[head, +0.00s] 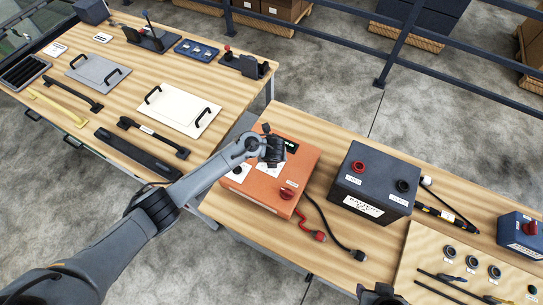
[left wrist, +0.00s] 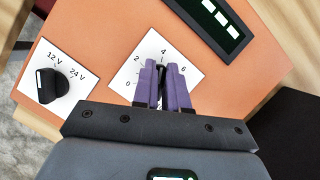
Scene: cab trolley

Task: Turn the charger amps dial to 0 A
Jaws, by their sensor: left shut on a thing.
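The orange charger (head: 262,189) sits on the near wooden bench; its top fills much of the left wrist view (left wrist: 95,45). The amps dial's white plate (left wrist: 150,48) is marked 0, 2, 4 and 6. My left gripper (head: 272,160) is over the charger top. In the left wrist view its purple fingers (left wrist: 165,72) are shut on the dark amps knob, one on each side. The fingers cover most of the knob, so its exact setting is hard to read. My right gripper (head: 380,292) only partly shows at the bottom edge, its fingers unclear.
A 12 V/24 V knob (left wrist: 46,85) and a dark display (left wrist: 212,22) flank the dial. Red and black clamps (head: 322,236) lie beside the charger. A dark battery (head: 372,180) stands to the right. The other bench (head: 140,65) holds panels and bars.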

